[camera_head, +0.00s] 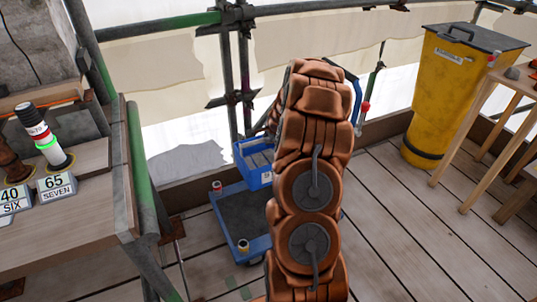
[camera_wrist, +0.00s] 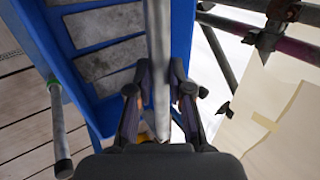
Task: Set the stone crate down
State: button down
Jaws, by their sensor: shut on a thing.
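The blue stone crate (camera_head: 244,157) holds several grey stone blocks. In the head view it shows just left of my arm, above the far end of the low blue trolley (camera_head: 229,232). I cannot tell whether it hangs clear or touches the trolley. In the wrist view the crate (camera_wrist: 181,35) fills the upper middle, its blocks in a row. My gripper (camera_wrist: 160,92) is shut on the crate's grey bar handle (camera_wrist: 158,55). In the head view my arm hides the gripper and part of the crate.
The trolley has a dark deck and corner posts. A workbench (camera_head: 75,225) with a signal lamp (camera_head: 43,137) stands left. Scaffold poles (camera_head: 228,70) and sheeting stand behind. A yellow bin (camera_head: 449,95) and wooden table stand right. The plank floor (camera_head: 410,230) right of my arm is clear.

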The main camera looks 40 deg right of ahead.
jog(key=shift+f+b, duration=1.35)
jog(key=shift+f, duration=0.6)
notch_tip(320, 180, down, 20)
jog(key=b, duration=1.9)
jog(key=shift+f, duration=0.7)
jog(key=c, duration=1)
grip_release()
jog(key=shift+f, duration=0.1)
jog(key=shift+v, duration=6.05)
